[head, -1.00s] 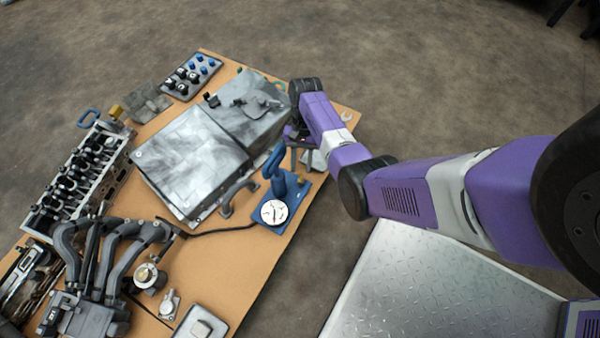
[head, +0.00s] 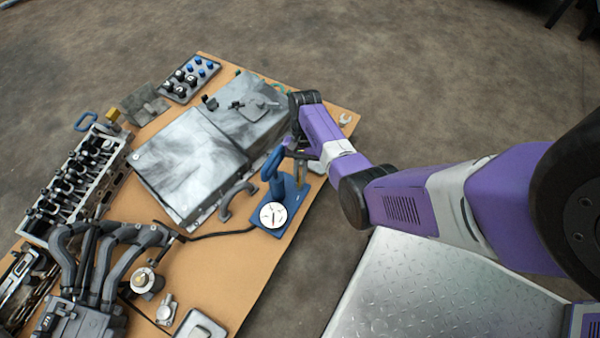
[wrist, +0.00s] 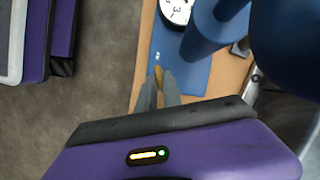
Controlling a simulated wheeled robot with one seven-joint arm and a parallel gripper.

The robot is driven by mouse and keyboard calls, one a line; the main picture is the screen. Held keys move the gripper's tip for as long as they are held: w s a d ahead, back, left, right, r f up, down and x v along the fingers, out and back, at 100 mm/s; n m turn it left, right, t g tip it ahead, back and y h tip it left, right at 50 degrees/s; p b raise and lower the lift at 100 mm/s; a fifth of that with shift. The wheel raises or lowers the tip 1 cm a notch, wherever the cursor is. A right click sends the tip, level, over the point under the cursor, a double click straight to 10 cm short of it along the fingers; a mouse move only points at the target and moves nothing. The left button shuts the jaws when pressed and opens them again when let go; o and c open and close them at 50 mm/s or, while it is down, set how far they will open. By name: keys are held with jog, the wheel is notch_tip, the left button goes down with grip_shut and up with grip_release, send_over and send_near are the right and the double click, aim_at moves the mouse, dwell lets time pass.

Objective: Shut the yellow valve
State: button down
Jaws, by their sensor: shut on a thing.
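The yellow valve (wrist: 159,80) shows in the wrist view as a small yellow piece between my fingers, most of it hidden. My gripper (wrist: 160,88) is shut on it, low over the blue base plate. In the head view my gripper (head: 294,150) is beside the blue hand pump (head: 275,188), and the valve cannot be made out there. The pump carries a round white dial gauge (head: 272,215), which also shows at the top of the wrist view (wrist: 176,10).
A large grey metal housing (head: 190,165) lies left of the pump, with a grey curved handle (head: 236,200) between them. A black hose (head: 215,235) runs left from the pump. The wooden tabletop (head: 245,262) is bare in front of the pump.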

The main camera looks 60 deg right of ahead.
jog(key=m+p, duration=0.1)
jog(key=m+t+p, duration=0.1)
jog(key=p, duration=0.1)
jog(key=shift+s+r+m, duration=0.15)
jog(key=shift+r+m, duration=0.15)
jog(key=shift+m, duration=0.1)
jog(key=shift+f+m+t+p, duration=0.35)
jog(key=shift+m+p, duration=0.2)
jog(key=shift+m, duration=0.25)
jog(key=shift+d, duration=0.1)
jog(key=c, duration=1.5)
grip_release()
jog(key=shift+r, duration=0.15)
jog(key=p+v, duration=0.3)
jog(key=v, duration=0.4)
jog(key=shift+d+r+p, duration=0.2)
jog(key=shift+r+p, duration=0.05)
jog(key=shift+p, duration=0.15)
